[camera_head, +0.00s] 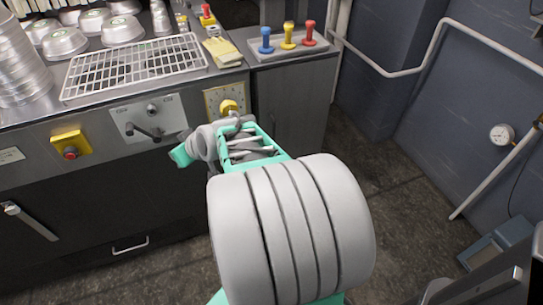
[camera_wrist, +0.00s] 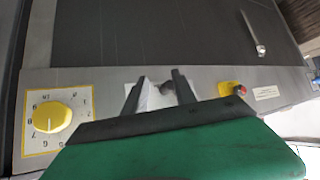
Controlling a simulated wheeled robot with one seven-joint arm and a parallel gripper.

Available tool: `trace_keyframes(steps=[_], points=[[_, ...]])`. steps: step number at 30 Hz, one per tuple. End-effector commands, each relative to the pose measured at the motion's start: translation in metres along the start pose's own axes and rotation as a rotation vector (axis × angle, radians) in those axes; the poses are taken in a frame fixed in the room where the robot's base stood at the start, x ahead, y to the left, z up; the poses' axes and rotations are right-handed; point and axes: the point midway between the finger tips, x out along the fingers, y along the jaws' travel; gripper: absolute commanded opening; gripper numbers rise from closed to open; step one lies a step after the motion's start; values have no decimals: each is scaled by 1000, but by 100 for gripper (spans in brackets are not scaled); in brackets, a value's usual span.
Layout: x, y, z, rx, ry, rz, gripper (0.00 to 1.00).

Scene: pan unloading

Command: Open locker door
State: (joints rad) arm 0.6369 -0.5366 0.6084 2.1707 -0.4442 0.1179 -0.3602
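The dark cabinet front (camera_head: 95,205) under the steel counter has a long pale handle (camera_head: 28,222) at the left and a small bar handle (camera_head: 130,246) low in the middle. A plain grey cabinet (camera_head: 300,100) stands to its right. Which one is the locker is not clear. My gripper (camera_wrist: 157,88) is open and empty in the wrist view, its two dark fingers apart before the control panel. The dark front (camera_wrist: 145,32) shows above them there, with a pale handle (camera_wrist: 256,35) at upper right.
The control strip carries a yellow dial (camera_head: 228,105), a lever plate (camera_head: 150,118) and a red button on a yellow box (camera_head: 70,146). A wire rack (camera_head: 135,65) and metal pans (camera_head: 65,42) stand on the counter.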

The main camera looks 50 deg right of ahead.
Motion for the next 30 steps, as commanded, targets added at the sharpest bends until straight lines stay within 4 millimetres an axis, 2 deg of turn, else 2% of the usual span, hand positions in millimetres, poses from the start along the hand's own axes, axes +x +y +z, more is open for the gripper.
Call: trace_keyframes(steps=[1, 4, 6, 9, 10, 13, 16, 25, 30], points=[[43, 42, 44, 41, 89, 56, 33], [66, 122, 82, 101, 298, 195, 33], [65, 177, 113, 144, 430, 319, 33], [48, 238, 156, 196, 568, 491, 33], [42, 250, 167, 209, 598, 533, 33], [23, 277, 189, 235, 661, 633, 33], [16, 287, 191, 242, 681, 666, 33], [48, 320, 162, 241, 680, 662, 33], [58, 332, 153, 243, 679, 664, 33]])
